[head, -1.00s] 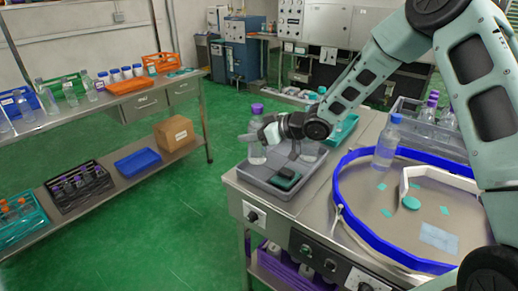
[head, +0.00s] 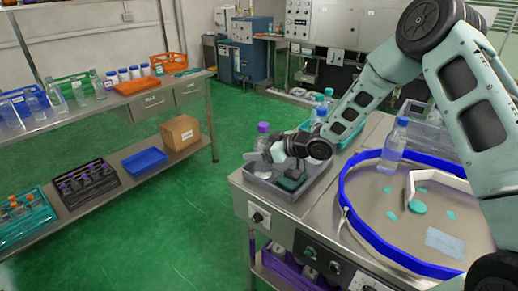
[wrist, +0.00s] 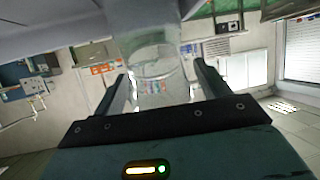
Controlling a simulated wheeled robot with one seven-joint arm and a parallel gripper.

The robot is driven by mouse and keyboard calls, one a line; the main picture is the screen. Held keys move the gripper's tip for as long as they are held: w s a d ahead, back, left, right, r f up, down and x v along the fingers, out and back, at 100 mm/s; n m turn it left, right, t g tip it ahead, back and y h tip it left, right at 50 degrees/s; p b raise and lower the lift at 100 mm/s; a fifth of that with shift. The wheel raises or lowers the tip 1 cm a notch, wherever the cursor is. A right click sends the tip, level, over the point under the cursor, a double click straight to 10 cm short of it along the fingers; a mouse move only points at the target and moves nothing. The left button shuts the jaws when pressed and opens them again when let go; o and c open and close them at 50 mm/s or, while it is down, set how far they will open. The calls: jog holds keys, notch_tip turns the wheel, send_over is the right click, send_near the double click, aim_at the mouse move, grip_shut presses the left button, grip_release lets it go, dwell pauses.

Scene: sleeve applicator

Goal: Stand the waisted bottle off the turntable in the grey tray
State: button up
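A clear bottle with a purple cap (head: 263,128) is upright over the left part of the grey tray (head: 268,196). Its base looks at or very near the tray floor, though contact is hard to tell. My gripper (head: 268,154) reaches it from the right at mid-height. In the wrist view the clear bottle (wrist: 155,65) fills the space between my two fingers (wrist: 163,88), which appear closed on its sides. The turntable (head: 447,213) with a blue rim stands at the right.
A dark green block (head: 291,180) lies in the tray beside the bottle. A white angled guide (head: 440,180) crosses the turntable. A shelf bench (head: 120,110) stands at left beyond open green floor.

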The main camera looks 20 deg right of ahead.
jog(key=shift+r, duration=0.15)
jog(key=b+v, duration=0.1)
jog(key=v, duration=1.1)
jog(key=s+a+r+m+g+h, duration=0.1)
jog(key=s+a+r+g+h, duration=0.15)
jog(key=s+a+h, duration=0.6)
jog(key=s+a+r+m+g, duration=0.1)
jog(key=s+g, duration=0.5)
jog(key=s, duration=2.1)
jog(key=shift+a+r+g+h, duration=0.4)
jog(key=shift+a+r, duration=0.25)
jog(key=shift+a, duration=0.45)
